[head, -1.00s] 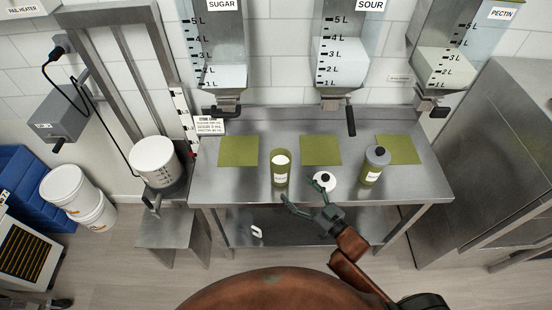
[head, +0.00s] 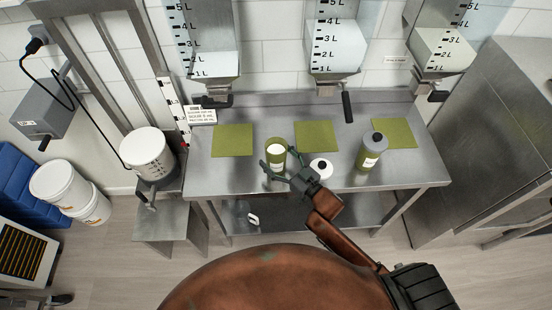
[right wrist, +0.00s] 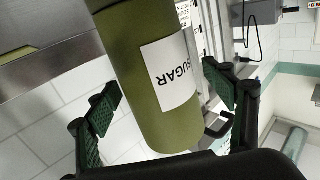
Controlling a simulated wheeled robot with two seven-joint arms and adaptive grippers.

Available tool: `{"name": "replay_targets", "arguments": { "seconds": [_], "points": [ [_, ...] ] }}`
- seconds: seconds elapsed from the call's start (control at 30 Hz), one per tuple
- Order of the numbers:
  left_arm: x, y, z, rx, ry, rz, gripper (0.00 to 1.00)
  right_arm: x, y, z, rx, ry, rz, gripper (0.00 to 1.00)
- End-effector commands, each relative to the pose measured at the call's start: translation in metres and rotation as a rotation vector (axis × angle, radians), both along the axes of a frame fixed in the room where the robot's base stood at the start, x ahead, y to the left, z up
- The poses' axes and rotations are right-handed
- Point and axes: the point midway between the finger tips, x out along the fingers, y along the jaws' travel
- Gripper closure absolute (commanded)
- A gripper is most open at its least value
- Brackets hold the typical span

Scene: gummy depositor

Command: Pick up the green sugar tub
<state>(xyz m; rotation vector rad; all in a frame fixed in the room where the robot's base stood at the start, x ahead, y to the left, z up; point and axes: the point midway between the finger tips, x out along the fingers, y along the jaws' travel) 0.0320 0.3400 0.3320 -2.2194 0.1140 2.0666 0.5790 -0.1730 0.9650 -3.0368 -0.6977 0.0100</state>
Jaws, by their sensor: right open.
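The green sugar tub (head: 276,146) stands upright and open on the steel table, with white contents showing at its top. In the right wrist view the tub (right wrist: 150,85) fills the middle, with its SUGAR label facing the camera. My right gripper (head: 276,168) is open, with its fingers on either side of the tub. In the right wrist view the gripper (right wrist: 165,110) shows one green finger left of the tub and one right of it, with a gap on the left. Whether the right finger touches cannot be told. My left gripper is not in view.
A white lid with a black knob (head: 321,168) lies just right of the tub. Green mats (head: 233,141) lie along the table (head: 215,178). Dispensers with black levers (head: 347,107) hang above the back.

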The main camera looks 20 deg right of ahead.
Motion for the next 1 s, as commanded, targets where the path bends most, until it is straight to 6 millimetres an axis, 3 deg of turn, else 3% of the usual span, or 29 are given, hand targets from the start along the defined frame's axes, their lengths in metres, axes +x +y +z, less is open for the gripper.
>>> {"name": "replay_targets", "arguments": {
  "seconds": [0.2,1.0],
  "points": [
    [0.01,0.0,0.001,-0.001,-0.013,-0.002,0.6,0.0,0.0,0.0,0.0,0.0,-0.001,0.26],
    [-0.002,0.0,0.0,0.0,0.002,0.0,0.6,0.0,0.0,0.0,0.0,0.0,-0.001,0.81]
  ]
}}
